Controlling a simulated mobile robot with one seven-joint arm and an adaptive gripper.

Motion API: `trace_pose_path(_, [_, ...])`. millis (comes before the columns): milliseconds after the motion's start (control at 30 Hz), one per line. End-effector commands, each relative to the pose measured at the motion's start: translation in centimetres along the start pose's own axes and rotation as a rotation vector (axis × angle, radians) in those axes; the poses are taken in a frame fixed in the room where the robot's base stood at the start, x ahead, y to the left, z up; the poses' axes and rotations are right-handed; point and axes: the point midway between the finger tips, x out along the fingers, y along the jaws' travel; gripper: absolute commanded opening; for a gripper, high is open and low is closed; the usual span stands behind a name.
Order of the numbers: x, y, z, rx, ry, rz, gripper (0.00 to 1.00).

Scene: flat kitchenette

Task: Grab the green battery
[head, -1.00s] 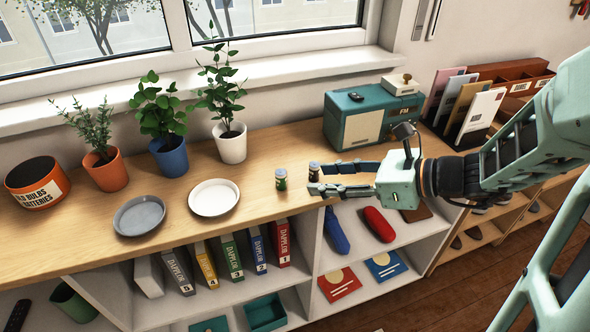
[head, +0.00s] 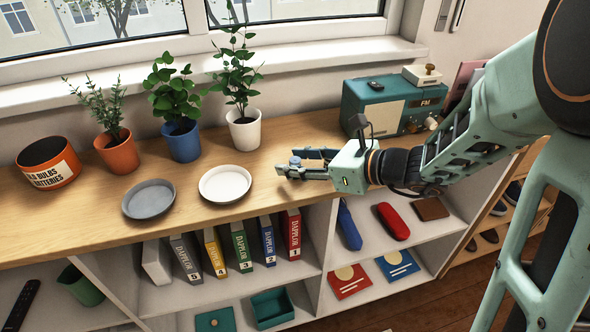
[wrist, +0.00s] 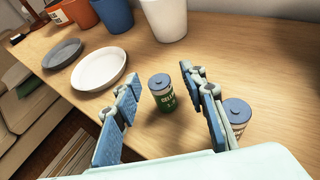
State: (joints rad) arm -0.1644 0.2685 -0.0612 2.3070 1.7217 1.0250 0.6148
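The green battery (wrist: 162,97) stands upright on the wooden counter, its blue-grey cap up. In the wrist view it is between the two spread fingers of my gripper (wrist: 164,80), with gaps on both sides, nearer the right finger. A second battery (wrist: 238,112) with a pale wrapper stands just outside the right finger, partly hidden by it. In the head view my gripper (head: 288,163) is low over the counter's front edge, pointing left. A blue-grey cap shows between its fingers there; the rest of that battery is hidden.
A white plate (head: 225,184) and a grey plate (head: 149,199) lie left of my gripper. Potted plants stand behind them, and a container labelled for batteries (head: 48,165) at far left. A teal radio (head: 390,105) is behind my arm.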

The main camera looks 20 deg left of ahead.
Motion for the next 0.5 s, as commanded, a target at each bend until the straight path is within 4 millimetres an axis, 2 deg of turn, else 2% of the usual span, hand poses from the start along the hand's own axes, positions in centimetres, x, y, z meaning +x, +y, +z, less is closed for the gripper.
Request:
trace_pose_path(267, [0.44,-0.01,0.04,0.000,0.000,0.000,0.39])
trace_pose_path(500, [0.41,-0.01,0.03,0.000,0.000,0.000,0.13])
